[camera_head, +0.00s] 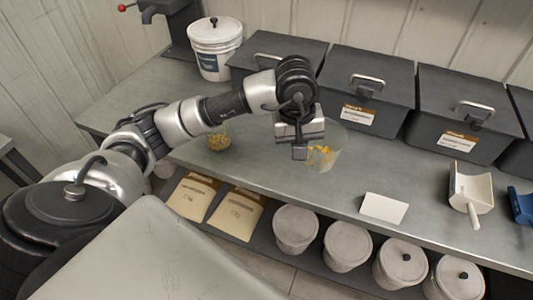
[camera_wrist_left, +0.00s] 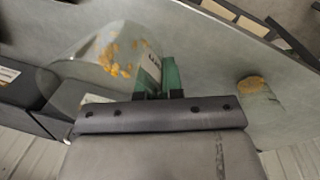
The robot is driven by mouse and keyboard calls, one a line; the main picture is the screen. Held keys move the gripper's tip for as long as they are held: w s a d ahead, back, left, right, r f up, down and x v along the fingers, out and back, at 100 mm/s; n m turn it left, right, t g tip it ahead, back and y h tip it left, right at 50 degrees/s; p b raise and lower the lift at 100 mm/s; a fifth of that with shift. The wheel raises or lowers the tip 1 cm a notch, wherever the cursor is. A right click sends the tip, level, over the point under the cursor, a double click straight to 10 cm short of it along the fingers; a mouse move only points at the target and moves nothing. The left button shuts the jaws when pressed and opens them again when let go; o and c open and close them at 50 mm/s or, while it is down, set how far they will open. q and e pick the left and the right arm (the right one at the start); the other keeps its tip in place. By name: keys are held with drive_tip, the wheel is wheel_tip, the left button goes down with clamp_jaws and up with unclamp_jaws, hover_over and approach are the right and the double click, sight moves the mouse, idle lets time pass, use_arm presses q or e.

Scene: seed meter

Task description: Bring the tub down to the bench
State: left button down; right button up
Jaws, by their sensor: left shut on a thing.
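A clear tub (camera_head: 324,157) with orange-yellow pieces in it is at my left gripper (camera_head: 301,152), over the middle of the bench (camera_head: 270,180). In the left wrist view the tub (camera_wrist_left: 118,52) has a white label and lies against the green fingers of my left gripper (camera_wrist_left: 159,78). The fingers are shut on its wall. The tub looks tilted in the wrist view. I cannot tell whether its base touches the bench. My right gripper is in neither view.
A small clear container of yellow grains (camera_head: 219,139) stands left of the tub; it also shows in the wrist view (camera_wrist_left: 252,88). Dark lidded bins (camera_head: 370,88) line the back. A white bucket (camera_head: 216,48), white card (camera_head: 384,208) and scoop (camera_head: 470,194) stand around. The front-middle bench is clear.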

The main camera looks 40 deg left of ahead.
use_arm(q)
drive_tip(key=w+a+f+n+y+b, duration=0.1)
drive_tip(key=w+a+n+b, duration=0.1)
drive_tip(key=w+n+b, duration=0.7)
drive_tip(key=shift+n+t, duration=0.3)
drive_tip(key=shift+n, duration=0.2)
drive_tip(key=s+a+f+p, duration=0.1)
drive_tip(key=s+a+f, duration=0.1)
drive_tip(key=a, duration=0.1)
drive_tip(key=s+a+f, duration=0.2)
drive_tip(key=a, duration=0.1)
drive_tip(key=s+a+f+p, duration=0.1)
drive_tip(key=s+a+f, duration=0.1)
drive_tip(key=s+a, duration=0.1)
drive_tip(key=shift+a+f+p, duration=0.3)
drive_tip(key=shift+a, duration=0.15)
wheel_tip(320, 180, down, 4)
drive_tip(key=shift+f+p, duration=0.1)
drive_tip(key=shift+p, duration=0.2)
drive_tip(key=c, duration=1.7)
unclamp_jaws()
drive_tip(key=o, duration=0.4)
